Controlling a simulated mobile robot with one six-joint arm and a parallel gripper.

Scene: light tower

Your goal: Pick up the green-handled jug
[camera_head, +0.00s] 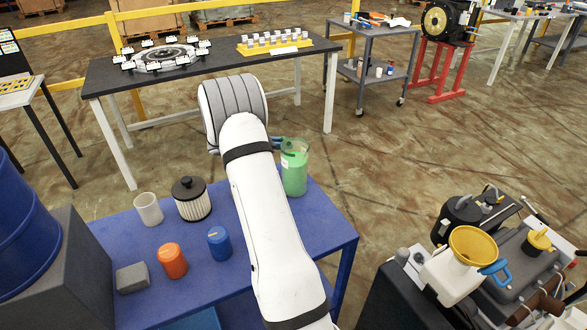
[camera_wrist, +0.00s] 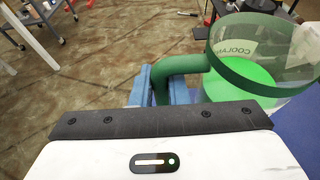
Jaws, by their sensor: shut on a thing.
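The green-handled jug (camera_head: 294,172) stands upright at the back right of the blue table. It is clear with a green rim and holds green liquid. In the wrist view the jug (camera_wrist: 265,65) is at the upper right, with lettering on its wall and its green handle (camera_wrist: 182,64) reaching left. My gripper (camera_wrist: 164,84) has its blue fingers on both sides of the handle and is shut on it. In the head view my arm hides most of the gripper; only a bit of blue finger shows beside the jug.
On the blue table (camera_head: 112,245) stand a clear cup (camera_head: 148,209), a filter (camera_head: 192,199), an orange canister (camera_head: 172,261), a blue canister (camera_head: 219,243) and a grey block (camera_head: 131,278). A dark table (camera_head: 215,67) stands behind. A white jug with a yellow funnel (camera_head: 472,249) is at right.

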